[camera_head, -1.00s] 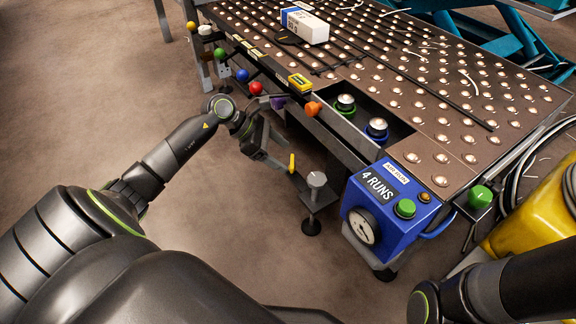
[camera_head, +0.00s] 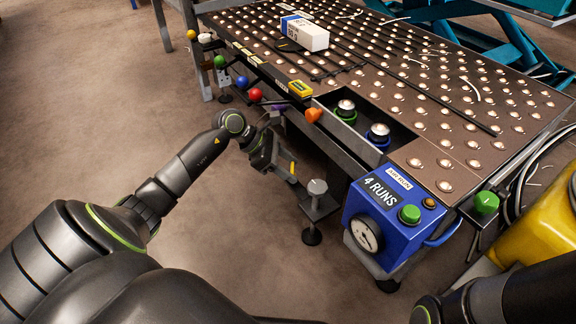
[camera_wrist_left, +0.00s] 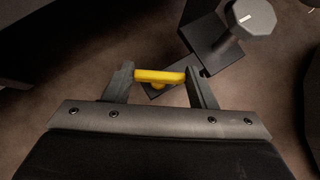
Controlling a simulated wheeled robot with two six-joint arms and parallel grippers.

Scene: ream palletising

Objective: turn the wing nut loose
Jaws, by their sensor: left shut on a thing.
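The yellow wing nut (camera_wrist_left: 160,76) lies crosswise between the two fingertips of my left gripper (camera_wrist_left: 161,84) in the left wrist view. The gripper is shut on its ends. The nut sits by a dark bracket (camera_wrist_left: 205,42) that carries a grey round knob (camera_wrist_left: 252,17). In the head view, the wing nut (camera_head: 292,168) is a small yellow piece at the tip of my left gripper (camera_head: 287,170), left of the bracket's grey knob (camera_head: 317,186). The thread under the nut is hidden. My right arm shows at the lower right, but its gripper is out of frame.
A ball-transfer table (camera_head: 440,165) stands behind, with a white and blue ream (camera_head: 305,33) on it. Coloured knobs, including an orange one (camera_head: 314,114), line its near edge. A blue box (camera_head: 385,215) labelled "4 RUNS" is right of the bracket. Floor at left is free.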

